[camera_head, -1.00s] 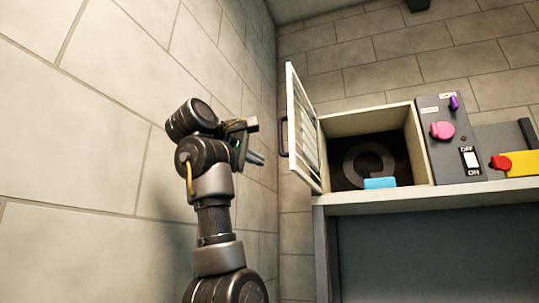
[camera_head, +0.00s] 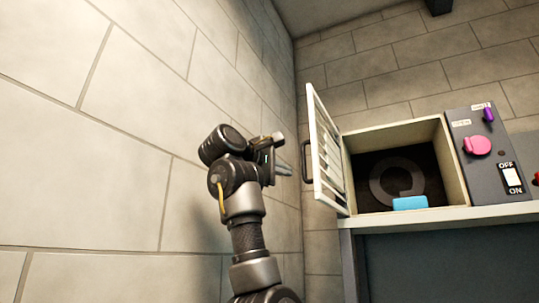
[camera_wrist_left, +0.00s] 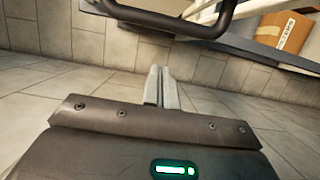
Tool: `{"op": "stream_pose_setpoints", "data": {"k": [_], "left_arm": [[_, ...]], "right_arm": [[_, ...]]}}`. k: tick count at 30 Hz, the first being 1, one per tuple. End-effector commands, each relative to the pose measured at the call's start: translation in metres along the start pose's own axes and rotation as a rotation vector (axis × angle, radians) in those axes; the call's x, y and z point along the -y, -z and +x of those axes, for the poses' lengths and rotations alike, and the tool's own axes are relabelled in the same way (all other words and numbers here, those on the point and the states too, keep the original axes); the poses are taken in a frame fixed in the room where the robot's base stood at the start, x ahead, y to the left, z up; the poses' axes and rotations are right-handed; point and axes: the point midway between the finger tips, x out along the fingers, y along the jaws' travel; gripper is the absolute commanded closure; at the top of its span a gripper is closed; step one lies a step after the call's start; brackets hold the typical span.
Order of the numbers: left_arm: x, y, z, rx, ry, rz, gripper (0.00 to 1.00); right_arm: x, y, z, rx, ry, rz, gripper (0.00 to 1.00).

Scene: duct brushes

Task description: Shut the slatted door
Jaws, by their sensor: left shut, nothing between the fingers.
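The slatted door (camera_head: 326,150) stands open at the left side of a box-like compartment (camera_head: 458,165) in the head view. Its dark handle (camera_head: 306,160) faces left, toward my arm. In the left wrist view the handle (camera_wrist_left: 170,22) crosses the top of the picture. My left gripper (camera_head: 287,170) is shut and empty, to the left of the handle and a little below its middle; I see no contact. Its closed fingers (camera_wrist_left: 161,88) point toward the handle in the wrist view. My right gripper is not in view.
A blue block (camera_head: 410,203) sits at the compartment's front opening. A grey panel with a pink knob (camera_head: 477,145), a purple knob (camera_head: 488,114) and a switch (camera_head: 512,178) stands right of it. A tiled wall (camera_head: 110,150) is close on the left. A cardboard box (camera_wrist_left: 283,32) shows in the wrist view.

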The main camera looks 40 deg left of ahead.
Motion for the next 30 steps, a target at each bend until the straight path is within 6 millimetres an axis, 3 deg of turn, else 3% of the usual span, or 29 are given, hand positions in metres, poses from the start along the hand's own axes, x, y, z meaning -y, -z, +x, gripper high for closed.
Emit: {"op": "stream_pose_setpoints", "data": {"k": [1, 9, 25, 30], "left_arm": [[-0.004, -0.001, 0.009, 0.001, 0.003, 0.0, 1.0], [-0.001, -0.033, -0.006, 0.0, -0.002, 0.002, 1.0], [0.0, -0.04, -0.007, -0.002, 0.0, 0.001, 1.0], [-0.001, -0.054, 0.003, -0.027, 0.002, 0.003, 1.0]], "right_arm": [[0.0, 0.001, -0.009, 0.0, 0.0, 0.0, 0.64], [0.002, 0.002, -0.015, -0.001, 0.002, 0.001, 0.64], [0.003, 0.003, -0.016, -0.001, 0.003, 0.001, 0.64], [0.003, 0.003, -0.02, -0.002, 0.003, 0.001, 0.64]]}}
